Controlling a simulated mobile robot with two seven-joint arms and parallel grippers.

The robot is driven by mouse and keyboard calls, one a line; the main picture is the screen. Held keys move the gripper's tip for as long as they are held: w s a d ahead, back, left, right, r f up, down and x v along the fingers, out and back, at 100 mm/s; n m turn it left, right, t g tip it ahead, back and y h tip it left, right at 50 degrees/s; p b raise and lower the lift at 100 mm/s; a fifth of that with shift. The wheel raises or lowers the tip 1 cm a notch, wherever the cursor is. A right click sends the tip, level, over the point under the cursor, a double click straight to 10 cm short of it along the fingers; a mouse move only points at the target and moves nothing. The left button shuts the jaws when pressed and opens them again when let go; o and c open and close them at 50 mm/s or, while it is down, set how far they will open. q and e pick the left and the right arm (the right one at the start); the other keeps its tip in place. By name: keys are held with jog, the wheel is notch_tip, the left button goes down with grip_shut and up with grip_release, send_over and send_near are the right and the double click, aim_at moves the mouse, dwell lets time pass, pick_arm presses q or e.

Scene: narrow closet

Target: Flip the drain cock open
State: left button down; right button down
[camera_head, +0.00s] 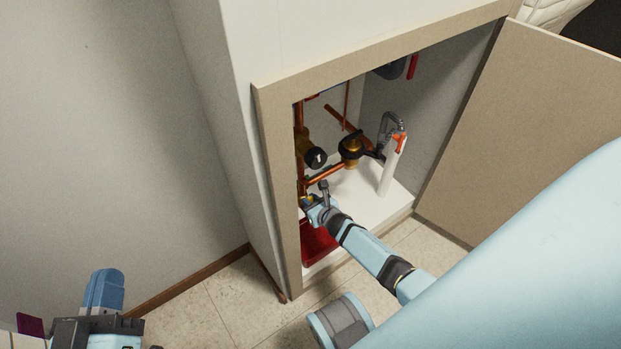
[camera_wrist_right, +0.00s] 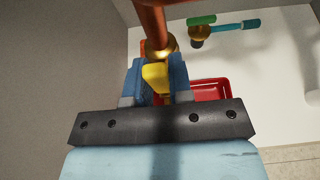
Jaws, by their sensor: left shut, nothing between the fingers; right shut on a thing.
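The drain cock sits at the low end of a vertical copper pipe on the left of the closet. In the right wrist view its yellow handle (camera_wrist_right: 156,78) shows just below a brass fitting (camera_wrist_right: 160,52). My right gripper (camera_wrist_right: 158,68) reaches in from the front and is shut on the yellow handle, with a blue finger on each side. In the head view the right gripper (camera_head: 309,202) is at the pipe's lower end and mostly covers the drain cock. My left gripper (camera_head: 104,287) is shut and empty, outside the closet at the lower left.
A red tray (camera_head: 315,252) lies on the closet floor below the right gripper. A brass valve (camera_head: 352,150), a black-faced gauge (camera_head: 315,158) and a white upright tube (camera_head: 388,175) stand behind and to the right. The door (camera_head: 545,110) is open to the right.

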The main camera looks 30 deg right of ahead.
jog(key=c, duration=1)
grip_release()
jog(key=shift+c, duration=0.2)
pick_arm(q)
jog(key=shift+f, duration=0.2)
jog(key=y+p, duration=0.1)
jog(key=p, duration=0.1)
jog(key=a+p, duration=0.1)
jog(key=p, duration=0.1)
jog(key=shift+w+a+f+g+y, duration=0.1)
jog(key=shift+a+f+g+y, duration=0.05)
jog(key=shift+f+g+y, duration=0.2)
pick_arm(e)
jog(key=v, duration=1.4)
jog(key=shift+w, duration=0.1)
pick_arm(q)
jog(key=shift+r, duration=0.1)
